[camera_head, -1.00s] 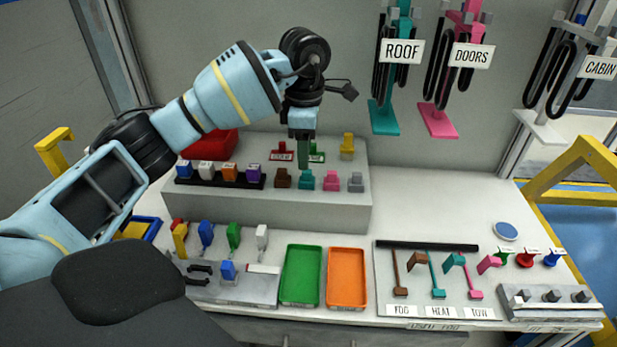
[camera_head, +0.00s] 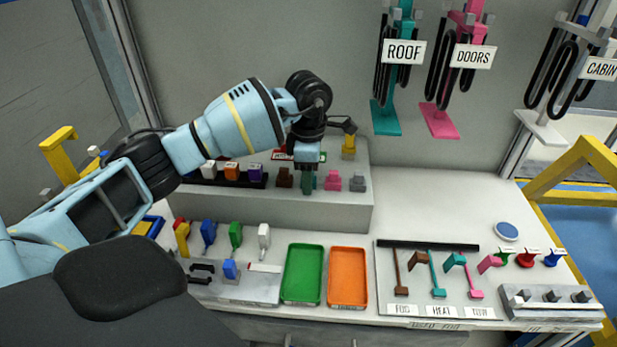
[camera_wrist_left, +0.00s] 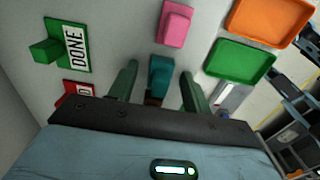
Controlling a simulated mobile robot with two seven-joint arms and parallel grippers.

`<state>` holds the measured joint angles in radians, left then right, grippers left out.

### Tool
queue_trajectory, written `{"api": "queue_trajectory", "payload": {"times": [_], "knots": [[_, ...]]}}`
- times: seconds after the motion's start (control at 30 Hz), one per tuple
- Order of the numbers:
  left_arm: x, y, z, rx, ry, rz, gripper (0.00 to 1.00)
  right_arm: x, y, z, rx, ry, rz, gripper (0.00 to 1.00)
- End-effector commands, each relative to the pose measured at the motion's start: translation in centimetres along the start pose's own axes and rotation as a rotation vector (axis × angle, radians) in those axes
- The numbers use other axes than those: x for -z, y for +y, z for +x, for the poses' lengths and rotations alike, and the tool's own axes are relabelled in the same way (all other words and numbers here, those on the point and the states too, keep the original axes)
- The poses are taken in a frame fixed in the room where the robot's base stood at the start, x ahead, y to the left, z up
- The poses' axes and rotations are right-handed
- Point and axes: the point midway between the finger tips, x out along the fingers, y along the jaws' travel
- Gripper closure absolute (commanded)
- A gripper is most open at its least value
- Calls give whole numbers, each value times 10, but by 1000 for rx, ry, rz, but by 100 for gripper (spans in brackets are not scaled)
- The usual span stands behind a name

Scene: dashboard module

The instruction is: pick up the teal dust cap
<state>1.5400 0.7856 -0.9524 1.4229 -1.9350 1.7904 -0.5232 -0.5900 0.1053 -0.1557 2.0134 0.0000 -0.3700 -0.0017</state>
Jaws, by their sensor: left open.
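The teal dust cap (camera_wrist_left: 160,76) stands on the grey raised shelf, between the two green fingers of my left gripper (camera_wrist_left: 160,88) in the left wrist view. The fingers are open with a gap on each side of the cap. In the head view my left gripper (camera_head: 308,182) points down over the cap's place in the row and mostly hides the cap. A pink cap (camera_wrist_left: 174,22) stands beside the teal one; it also shows in the head view (camera_head: 333,181). My right gripper is not in view.
A brown cap (camera_head: 285,178) and a grey cap (camera_head: 357,182) stand in the same row. A green DONE block (camera_wrist_left: 62,46) and a red block (camera_wrist_left: 77,92) lie behind. Green (camera_head: 287,299) and orange (camera_head: 331,303) trays lie in front, below the shelf.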

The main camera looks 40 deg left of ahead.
Motion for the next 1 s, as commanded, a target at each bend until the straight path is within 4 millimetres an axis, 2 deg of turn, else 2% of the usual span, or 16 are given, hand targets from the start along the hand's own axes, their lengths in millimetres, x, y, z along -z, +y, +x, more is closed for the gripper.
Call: {"api": "queue_trajectory", "payload": {"times": [0.1,0.47,0.8,1.0], "knots": [[0,0,0,0,0,0,52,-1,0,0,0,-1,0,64],[0,0,0,0,0,1,99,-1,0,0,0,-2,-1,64],[0,0,-2,0,0,1,100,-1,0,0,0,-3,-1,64],[0,0,-13,-1,-1,1,100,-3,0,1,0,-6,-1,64]]}}
